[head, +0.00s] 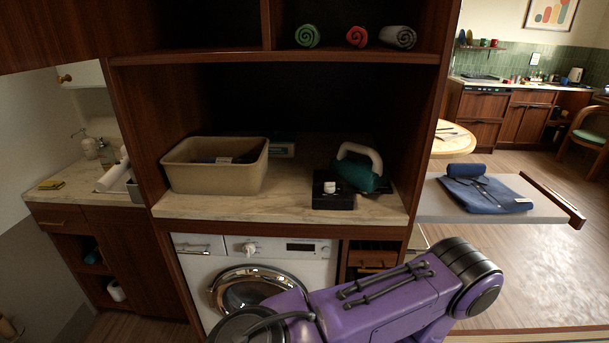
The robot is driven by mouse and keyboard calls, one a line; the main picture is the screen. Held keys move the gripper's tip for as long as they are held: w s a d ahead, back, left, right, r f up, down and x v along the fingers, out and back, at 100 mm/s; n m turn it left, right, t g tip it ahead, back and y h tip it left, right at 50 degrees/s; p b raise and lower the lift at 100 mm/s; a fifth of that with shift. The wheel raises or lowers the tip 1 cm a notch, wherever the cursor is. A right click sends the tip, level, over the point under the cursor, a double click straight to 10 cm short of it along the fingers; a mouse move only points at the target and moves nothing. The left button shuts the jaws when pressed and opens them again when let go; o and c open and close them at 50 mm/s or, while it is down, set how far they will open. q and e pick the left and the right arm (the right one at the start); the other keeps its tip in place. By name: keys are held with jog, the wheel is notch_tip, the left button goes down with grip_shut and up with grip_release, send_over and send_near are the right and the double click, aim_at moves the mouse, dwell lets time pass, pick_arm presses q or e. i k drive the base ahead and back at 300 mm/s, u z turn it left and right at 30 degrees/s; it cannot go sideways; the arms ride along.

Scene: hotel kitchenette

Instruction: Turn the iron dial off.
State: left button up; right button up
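A teal iron (357,178) with a white handle stands on the marble-look counter (290,212) in the wooden niche, towards its right side. In front of it and to its left sits a low black box (333,200). A small white knob-like part (331,187) shows on the black box; I cannot tell whether it is the iron's dial or how it is set. No other dial can be made out on the iron at this size. A purple arm link of mine crosses the lower middle, below the counter. Neither of my grippers shows.
A beige bin (215,168) with dark items stands on the counter's left. Rolled towels (357,36) lie on the shelf above. A washing machine (254,262) is below. A pulled-out board (430,199) with folded blue cloth (487,194) juts out at right. The counter's front strip is clear.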

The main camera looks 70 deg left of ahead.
aim_at(329, 188)
jog(key=u, duration=1.75)
